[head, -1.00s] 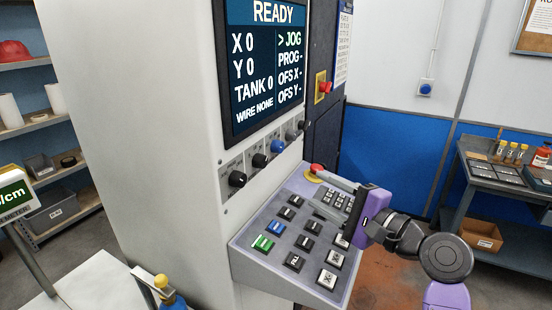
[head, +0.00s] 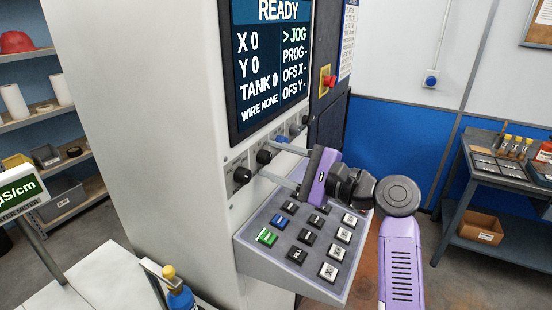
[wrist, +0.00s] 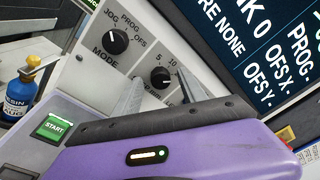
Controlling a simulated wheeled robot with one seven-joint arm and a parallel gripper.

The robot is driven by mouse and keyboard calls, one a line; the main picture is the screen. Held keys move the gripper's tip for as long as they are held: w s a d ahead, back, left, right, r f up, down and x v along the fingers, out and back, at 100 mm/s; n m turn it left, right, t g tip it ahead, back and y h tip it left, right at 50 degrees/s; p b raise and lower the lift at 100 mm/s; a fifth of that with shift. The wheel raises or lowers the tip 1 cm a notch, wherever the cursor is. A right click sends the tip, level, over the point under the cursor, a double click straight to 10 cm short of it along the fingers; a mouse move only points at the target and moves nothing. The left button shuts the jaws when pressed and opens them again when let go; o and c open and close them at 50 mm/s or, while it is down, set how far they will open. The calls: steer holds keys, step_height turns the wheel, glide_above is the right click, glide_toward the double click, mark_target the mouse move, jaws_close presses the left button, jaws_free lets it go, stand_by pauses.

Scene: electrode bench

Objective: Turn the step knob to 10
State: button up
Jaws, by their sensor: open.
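The step knob (head: 264,156) is a small black dial on the machine's sloped strip, second from the near end. In the wrist view the same knob (wrist: 160,77) shows the marks 5 and 10 above it; its name label is partly hidden, and its pointer is too small to read surely. My gripper (head: 269,161) points at it with both fingers reaching toward the strip. In the wrist view my gripper (wrist: 159,80) is open, one finger each side of the knob. I cannot tell whether the fingers touch it.
The black MODE knob (wrist: 115,41) sits close beside, left of my fingers. A blue knob (head: 281,141) is on the other side. The keypad panel (head: 246,238) with a green START key (head: 267,237) lies below my gripper. The screen (head: 270,65) is above.

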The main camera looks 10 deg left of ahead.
jaws_close()
steer(key=shift+f+n+b, duration=0.15)
steer(key=shift+n+b, duration=0.25)
steer(key=shift+b, duration=0.1)
steer(key=shift+f+n+b, duration=0.15)
steer(key=shift+n+b, duration=0.45)
steer(key=shift+b, duration=0.15)
steer(key=n+b, duration=0.3)
steer(key=shift+f+b, duration=0.15)
steer(key=shift+b, duration=0.2)
steer(key=n+b, duration=0.4)
steer(key=shift+y, duration=0.4)
steer(key=shift+r+n, duration=0.2)
steer(key=shift+n, duration=0.1)
